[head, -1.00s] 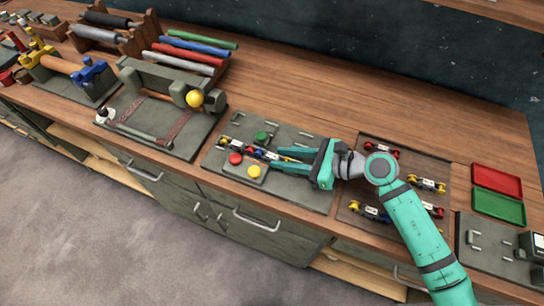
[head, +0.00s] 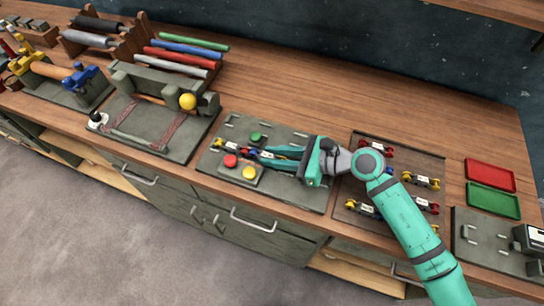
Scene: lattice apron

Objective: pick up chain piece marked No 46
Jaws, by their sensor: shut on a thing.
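My gripper (head: 272,157) is low over the grey-green plate (head: 300,190) with the coloured buttons. Its two long teal fingers point left. It is shut on a small chain piece (head: 254,153), dark with blue and red parts, mostly hidden between the fingertips. Another chain piece (head: 231,147) with a white label and a yellow end lies just left of it; I cannot tell whether the two are joined. Other chain pieces, red (head: 376,147) and yellow (head: 421,180), lie on the brown tray (head: 395,160) at right. The numbers on the labels are too small to read.
Red (head: 230,161), yellow (head: 249,173) and green (head: 256,137) buttons stand close around the fingertips. A grey-green fixture with a yellow knob (head: 187,101) stands at left. Red (head: 490,175) and green (head: 494,199) trays lie at right. The wooden bench behind the plate is clear.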

